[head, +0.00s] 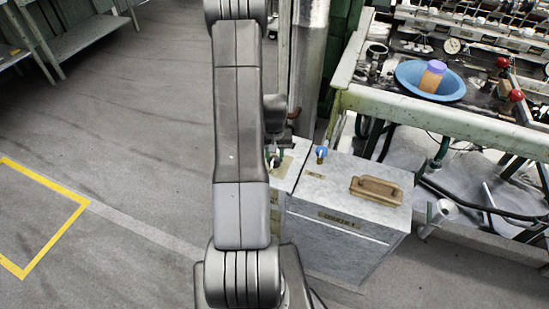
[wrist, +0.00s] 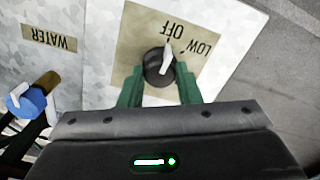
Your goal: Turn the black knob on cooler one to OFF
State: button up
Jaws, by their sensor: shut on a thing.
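The black knob (wrist: 157,68) sits on a tan plate (wrist: 130,48) on a pale mottled top in the wrist view. Its white pointer aims up the picture at the mark beside the word OFF, with LOW printed to the right. My gripper (wrist: 159,75) has its green fingers on either side of the knob, shut on it. In the head view my arm hides most of the gripper and part of the knob's plate (head: 286,166). I cannot read the cooler's number there.
A grey box (head: 335,232) with a blue valve (head: 321,152) and a brown handle (head: 376,190) stands right of my arm. A bench (head: 440,118) with a blue basin (head: 408,72) is behind it. The floor at left is open, with yellow lines (head: 60,190).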

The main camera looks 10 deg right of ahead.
aim_at(275, 158)
jog(key=shift+n, duration=0.5)
jog(key=o, duration=1)
jog(key=shift+c, duration=0.2)
jog(key=shift+r, duration=0.15)
notch_tip(275, 158, up, 14)
jog(key=shift+f, duration=0.25)
notch_tip(275, 158, down, 14)
jog(key=shift+r, duration=0.1)
